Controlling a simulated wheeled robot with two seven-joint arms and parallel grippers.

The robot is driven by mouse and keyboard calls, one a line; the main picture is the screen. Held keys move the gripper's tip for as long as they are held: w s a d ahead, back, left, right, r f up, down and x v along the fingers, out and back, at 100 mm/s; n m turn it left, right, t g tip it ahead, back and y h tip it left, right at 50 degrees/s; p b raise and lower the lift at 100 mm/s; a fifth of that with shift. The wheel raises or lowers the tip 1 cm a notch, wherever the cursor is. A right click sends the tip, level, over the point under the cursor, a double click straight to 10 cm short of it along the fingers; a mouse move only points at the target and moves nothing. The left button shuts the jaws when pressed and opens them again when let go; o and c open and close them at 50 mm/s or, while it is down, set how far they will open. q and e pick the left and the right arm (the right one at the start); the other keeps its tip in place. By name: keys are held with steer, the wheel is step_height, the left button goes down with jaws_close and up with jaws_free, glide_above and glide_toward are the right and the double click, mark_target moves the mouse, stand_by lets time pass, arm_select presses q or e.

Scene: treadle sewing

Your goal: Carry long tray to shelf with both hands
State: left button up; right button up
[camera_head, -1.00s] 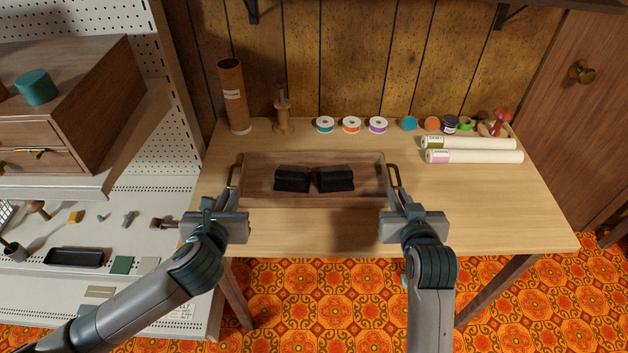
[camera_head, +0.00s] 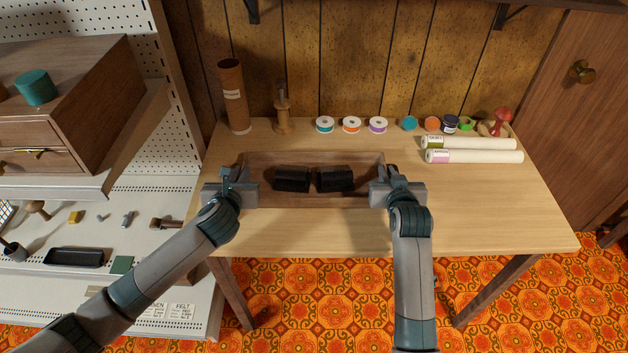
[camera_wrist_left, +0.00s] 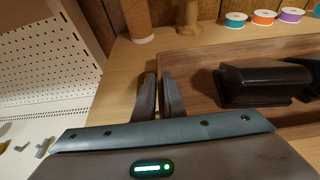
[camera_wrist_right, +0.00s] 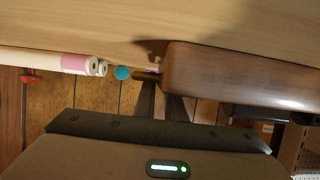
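The long wooden tray (camera_head: 262,164) lies on the table, with two dark blocks (camera_head: 292,179) (camera_head: 335,179) side by side in it. It also shows in the left wrist view (camera_wrist_left: 205,68) and the right wrist view (camera_wrist_right: 235,75). My left gripper (camera_head: 233,174) is at the tray's left end and hides the handle there. My right gripper (camera_head: 388,173) is at the right end. Its fingers (camera_wrist_right: 159,90) are apart, close to the brass handle (camera_wrist_right: 143,75); whether they touch it is unclear.
A cardboard tube (camera_head: 234,95), a wooden spool stand (camera_head: 282,110) and several thread spools (camera_head: 351,124) stand behind the tray. White rolls (camera_head: 475,157) lie at the right. The table front is clear. A shelf unit (camera_head: 140,195) with a wooden drawer box (camera_head: 62,105) stands left.

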arm_select(q)
jaws_close()
arm_select(e)
jaws_close()
stand_by(1.2)
arm_select(q)
steer(key=shift+w+r, duration=0.1)
steer(key=shift+r, duration=0.1)
arm_select(e)
steer(key=shift+w+r, duration=0.1)
steer(key=shift+r, duration=0.05)
arm_select(q)
steer(key=shift+r, duration=0.1)
arm_select(e)
steer(key=shift+r, duration=0.15)
